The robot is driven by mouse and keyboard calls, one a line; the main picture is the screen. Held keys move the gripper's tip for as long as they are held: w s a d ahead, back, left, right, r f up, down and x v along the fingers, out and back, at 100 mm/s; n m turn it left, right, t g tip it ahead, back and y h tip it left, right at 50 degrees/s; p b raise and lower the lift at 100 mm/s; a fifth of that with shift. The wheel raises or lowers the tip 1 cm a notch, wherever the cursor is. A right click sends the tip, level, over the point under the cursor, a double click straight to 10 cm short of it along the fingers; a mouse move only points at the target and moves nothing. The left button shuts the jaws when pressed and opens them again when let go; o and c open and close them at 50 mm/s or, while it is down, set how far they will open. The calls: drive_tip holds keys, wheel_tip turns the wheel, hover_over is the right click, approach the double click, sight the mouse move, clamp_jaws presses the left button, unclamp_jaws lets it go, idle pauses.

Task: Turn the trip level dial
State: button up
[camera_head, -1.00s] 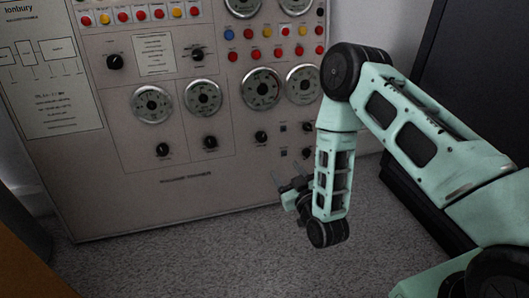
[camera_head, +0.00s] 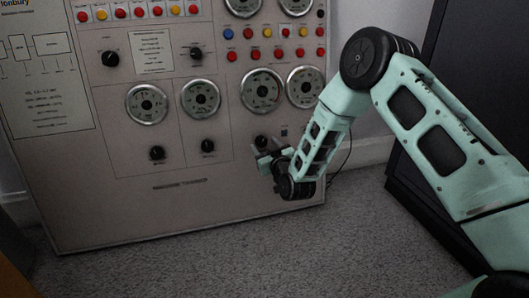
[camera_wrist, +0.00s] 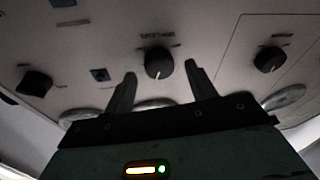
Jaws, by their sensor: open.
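A row of black dials runs along the lower panel: a left dial (camera_head: 157,153), a middle dial (camera_head: 208,146) and a right dial (camera_head: 262,141). Their labels are too small to read, so I cannot tell which is the trip level dial. My gripper (camera_head: 266,158) is open, just below the right dial in the head view. In the wrist view, a round black dial (camera_wrist: 159,63) lies in line with the gap between the open fingertips (camera_wrist: 160,73). I cannot tell whether they touch it. Another dial (camera_wrist: 268,60) is to the right, clear of the fingers.
Round gauges (camera_head: 262,91) sit above the dials, with rows of coloured buttons (camera_head: 267,33) higher up. A black angular knob (camera_wrist: 35,83) and a small square part (camera_wrist: 99,75) are left of the fingers. A dark cabinet (camera_head: 460,90) stands right. Carpet (camera_head: 240,250) is clear in front.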

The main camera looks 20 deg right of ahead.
drive_tip(key=shift+w, duration=0.5)
drive_tip(key=c, duration=1)
drive_tip(key=shift+a+r, duration=0.1)
drive_tip(key=n+y+p, duration=0.1)
drive_tip(key=n+p, duration=0.2)
drive_tip(key=shift+r+n+g+p, duration=0.15)
drive_tip(key=shift+n+g+p, duration=0.15)
drive_tip(key=shift+n+g, duration=0.1)
drive_tip(key=shift+n+g+p, duration=0.3)
drive_tip(key=shift+n+p, duration=0.85)
drive_tip(key=shift+n, duration=0.35)
drive_tip(key=shift+f+y, duration=0.2)
drive_tip(key=shift+y, duration=0.2)
